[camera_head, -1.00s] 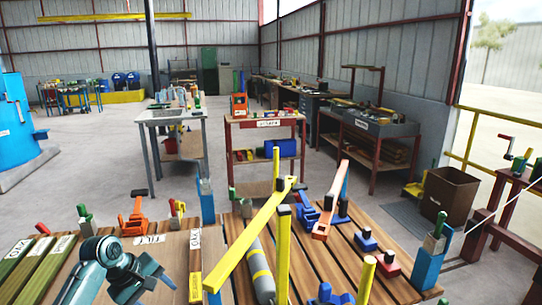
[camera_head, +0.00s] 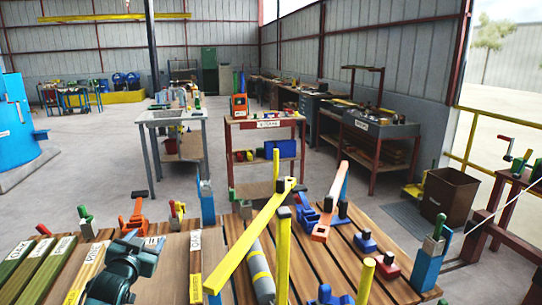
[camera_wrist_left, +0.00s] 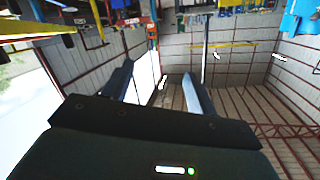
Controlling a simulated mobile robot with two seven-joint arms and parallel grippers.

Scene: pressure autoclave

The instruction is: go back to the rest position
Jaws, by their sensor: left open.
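My left arm comes in at the bottom left of the head view, dark teal, above the wooden bench (camera_head: 185,262). In the left wrist view my left gripper (camera_wrist_left: 160,88) shows two dark fingers spread apart with nothing between them. That view is upside down, with the roof beams low in the picture. In the head view I cannot make out its fingertips. My right gripper is in neither view.
A long yellow lever (camera_head: 250,238) and a yellow post (camera_head: 283,255) rise from the bench, right of my left arm. A brown bin (camera_head: 449,196) stands at right. Open floor lies beyond the bench.

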